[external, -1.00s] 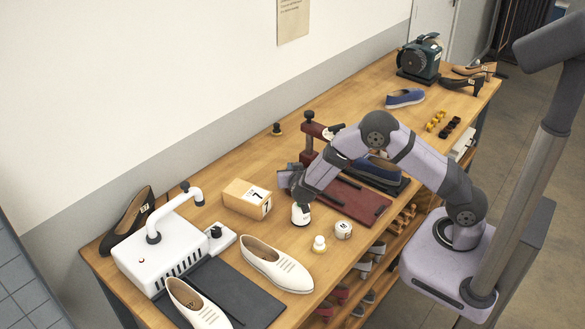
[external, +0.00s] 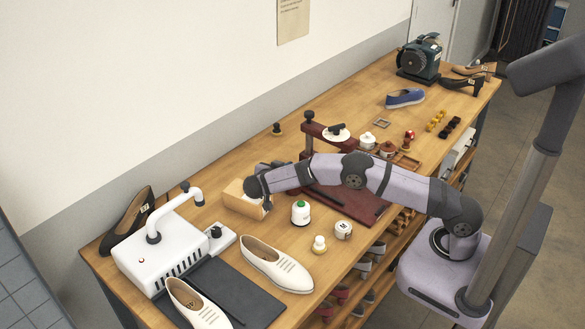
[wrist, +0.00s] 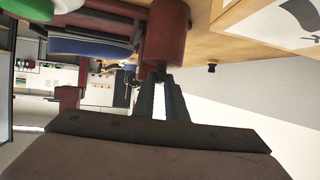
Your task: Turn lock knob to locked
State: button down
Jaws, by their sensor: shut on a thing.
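In the wrist view my gripper (wrist: 160,84) points at a dark red cylinder (wrist: 166,38). Its two dark fingers are close together and shut on a small dark piece at the cylinder's end. This piece looks like the lock knob (wrist: 159,72), mostly hidden by the fingertips, so its turn position cannot be told. In the external view the dark end of my gripper (external: 256,188) is beside the tan box, left of the red press (external: 309,140). My arm hides the contact there.
The tan box (external: 235,196) stands close by my gripper. A green-topped white bottle (external: 300,214), a small round jar (external: 343,229) and a white shoe (external: 275,264) are in front. The white machine (external: 160,255) stands at the left.

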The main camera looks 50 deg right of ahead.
jog(key=shift+d+r+m+g, duration=0.1)
jog(key=shift+r+m+g, duration=0.05)
jog(key=shift+m+g, duration=0.15)
dwell(0.4)
jog(key=c, duration=1.8)
grip_release()
jog(key=shift+b, duration=0.3)
jog(key=shift+a, duration=0.4)
jog(key=b+v, duration=0.2)
jog(key=v, duration=0.4)
jog(key=shift+a, duration=0.25)
jog(key=shift+r, duration=0.15)
